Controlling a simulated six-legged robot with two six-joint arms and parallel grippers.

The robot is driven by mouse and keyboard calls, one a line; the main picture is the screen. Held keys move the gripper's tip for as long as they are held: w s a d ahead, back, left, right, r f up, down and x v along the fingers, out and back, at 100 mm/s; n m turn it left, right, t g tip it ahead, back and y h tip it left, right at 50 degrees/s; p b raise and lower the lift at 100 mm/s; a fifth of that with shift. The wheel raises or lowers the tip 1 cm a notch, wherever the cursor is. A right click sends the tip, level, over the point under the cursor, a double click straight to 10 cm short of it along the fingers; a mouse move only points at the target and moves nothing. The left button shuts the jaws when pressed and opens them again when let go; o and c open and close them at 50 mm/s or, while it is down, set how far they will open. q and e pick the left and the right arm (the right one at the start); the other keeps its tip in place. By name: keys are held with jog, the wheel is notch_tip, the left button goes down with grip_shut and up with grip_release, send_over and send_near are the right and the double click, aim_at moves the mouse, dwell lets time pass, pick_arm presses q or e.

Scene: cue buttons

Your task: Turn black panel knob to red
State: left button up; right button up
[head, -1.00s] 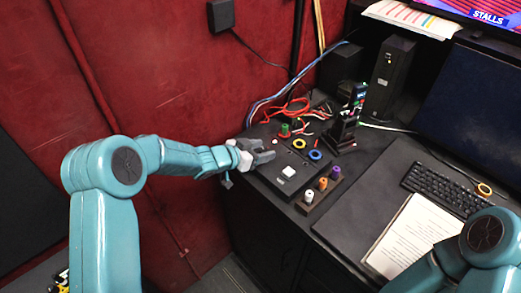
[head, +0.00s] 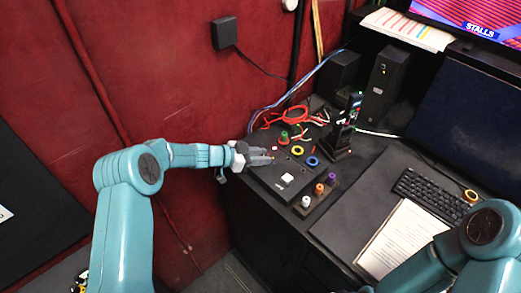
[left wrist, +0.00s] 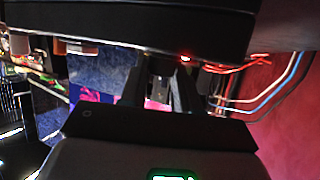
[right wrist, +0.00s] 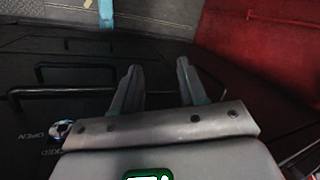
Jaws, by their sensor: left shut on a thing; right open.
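The black panel (head: 262,178) is a low box on the desk with a white square button (head: 287,178), a yellow ring (head: 297,151), a blue ring (head: 312,161) and a green knob (head: 284,137) at its back. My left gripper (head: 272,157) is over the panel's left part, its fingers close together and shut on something. The fingers hide what they hold, probably the black knob. In the left wrist view the fingers (left wrist: 158,88) reach up to the dark box, with a small red light (left wrist: 185,57) beside them. My right gripper (right wrist: 158,82) is open and empty.
A block with white, orange and purple pegs (head: 318,198) stands in front of the panel. Red wires (head: 290,114) and a small dark stand (head: 338,135) are behind it. A paper (head: 395,240) and keyboard (head: 435,195) lie to the right. A red wall (head: 180,80) is at the left.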

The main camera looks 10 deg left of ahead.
pick_arm(q)
jog(key=shift+f+m+g+h+b, duration=0.4)
jog(key=shift+m+g+h+b, duration=0.1)
jog(key=shift+m+g+b, duration=0.35)
jog(key=shift+r+m+g+b, duration=0.1)
jog(key=shift+m+g+b, duration=0.3)
jog(key=shift+m+g, duration=0.15)
